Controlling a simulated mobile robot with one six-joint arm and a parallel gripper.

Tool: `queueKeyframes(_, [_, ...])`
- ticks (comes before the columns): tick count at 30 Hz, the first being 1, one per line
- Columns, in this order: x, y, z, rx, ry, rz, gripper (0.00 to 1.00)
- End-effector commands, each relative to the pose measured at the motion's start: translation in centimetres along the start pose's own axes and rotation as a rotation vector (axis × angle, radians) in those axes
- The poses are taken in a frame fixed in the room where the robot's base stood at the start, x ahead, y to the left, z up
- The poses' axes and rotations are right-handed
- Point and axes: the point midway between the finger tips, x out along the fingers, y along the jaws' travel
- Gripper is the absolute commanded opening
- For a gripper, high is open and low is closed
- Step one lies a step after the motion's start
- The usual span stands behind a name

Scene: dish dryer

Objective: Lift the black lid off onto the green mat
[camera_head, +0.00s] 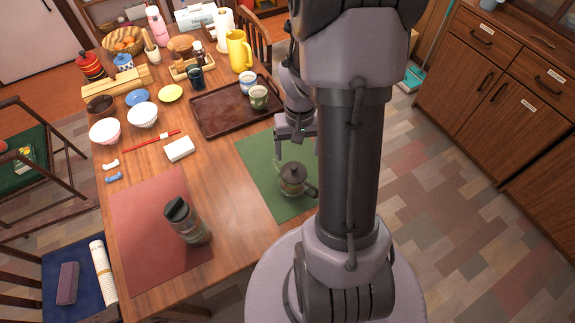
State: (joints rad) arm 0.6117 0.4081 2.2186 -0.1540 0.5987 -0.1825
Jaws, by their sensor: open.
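A glass teapot (291,188) with a black lid (293,173) stands on the green mat (258,160) at the table's right side. The lid sits on top of the teapot. My gripper (297,152) is open and empty, pointing down above the lid and a little toward the back. It looks apart from the lid, though the exact gap is hard to judge. My arm hides the right part of the mat.
A dark tray (215,123) with two cups lies behind the mat. A dark bottle (187,222) stands on the red mat (140,240) at left. A white block (179,149) lies left of the green mat. The green mat's left and front parts are bare.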

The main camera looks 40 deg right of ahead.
Motion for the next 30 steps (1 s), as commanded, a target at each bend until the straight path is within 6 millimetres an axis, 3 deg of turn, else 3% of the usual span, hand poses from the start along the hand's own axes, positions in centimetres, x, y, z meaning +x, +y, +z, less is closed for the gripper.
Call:
queueKeyframes(1, [1.9, 0.0, 0.1, 0.000, -0.002, 0.000, 0.80])
queueKeyframes(3, [3.2, -0.1, 0.0, -0.001, -0.002, -0.001, 0.80])
queueKeyframes(10, [5.3, -0.2, -0.1, 0.000, 0.000, 0.000, 0.80])
queueKeyframes(16, [9.3, -0.6, -0.3, -0.001, 0.000, 0.000, 0.80])
queueKeyframes(22, [9.3, -0.6, -0.3, 0.000, 0.001, 0.000, 0.80])
queueKeyframes(23, [9.3, -0.6, -0.3, 0.000, 0.001, 0.000, 0.78])
queueKeyframes(30, [9.2, -0.6, -0.3, 0.000, 0.002, 0.000, 0.31])
